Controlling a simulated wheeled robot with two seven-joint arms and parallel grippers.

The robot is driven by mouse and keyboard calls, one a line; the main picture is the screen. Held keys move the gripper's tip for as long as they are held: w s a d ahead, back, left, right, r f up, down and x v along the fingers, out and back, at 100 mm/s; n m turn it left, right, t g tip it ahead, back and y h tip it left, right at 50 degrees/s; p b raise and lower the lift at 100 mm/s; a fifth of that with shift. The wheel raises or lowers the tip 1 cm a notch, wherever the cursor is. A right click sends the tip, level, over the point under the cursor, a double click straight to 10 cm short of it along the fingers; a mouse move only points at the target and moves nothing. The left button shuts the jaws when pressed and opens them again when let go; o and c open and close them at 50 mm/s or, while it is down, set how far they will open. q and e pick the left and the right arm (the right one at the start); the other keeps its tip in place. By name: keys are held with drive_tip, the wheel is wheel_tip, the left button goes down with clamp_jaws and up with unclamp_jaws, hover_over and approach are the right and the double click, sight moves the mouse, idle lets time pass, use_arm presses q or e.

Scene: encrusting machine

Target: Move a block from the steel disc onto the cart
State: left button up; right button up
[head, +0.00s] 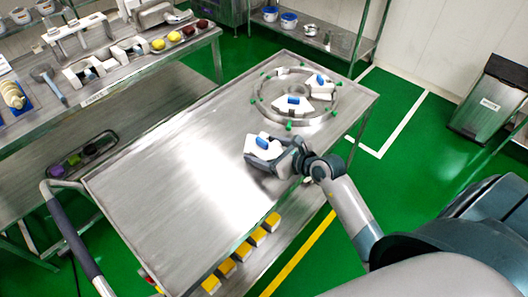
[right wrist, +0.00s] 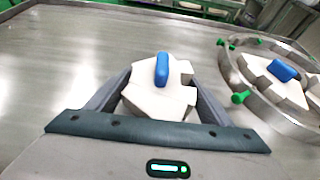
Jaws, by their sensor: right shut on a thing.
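My right gripper (head: 272,152) is shut on a white block with a blue handle (head: 262,146). In the right wrist view the block (right wrist: 158,100) sits between the two fingers, handle up. It is over the bare steel top of the cart (head: 185,150), clear of the disc; I cannot tell whether it touches the top. The steel disc (head: 259,100), a ring with green knobs, is at the far right end of the cart. Two white blocks with blue handles, a nearer one (head: 292,104) and a farther one (head: 320,83), remain on it. My left gripper is not in view.
The cart's middle and left are bare. Its push handle (head: 72,235) is at the lower left, and yellow-topped items (head: 243,251) sit on its lower shelf. A steel bench (head: 120,72) with tools and food pieces stands at the upper left. A bin (head: 489,100) is at the right.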

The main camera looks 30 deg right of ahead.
drive_tip(key=shift+f, duration=0.85)
drive_tip(key=o, duration=1.4)
drive_tip(key=b+v, duration=0.2)
drive_tip(key=v, duration=0.9)
drive_tip(key=shift+f, duration=0.15)
drive_tip(key=shift+s+d+r, duration=0.15)
drive_tip(key=shift+s+r, duration=0.15)
drive_tip(key=shift+s, duration=0.15)
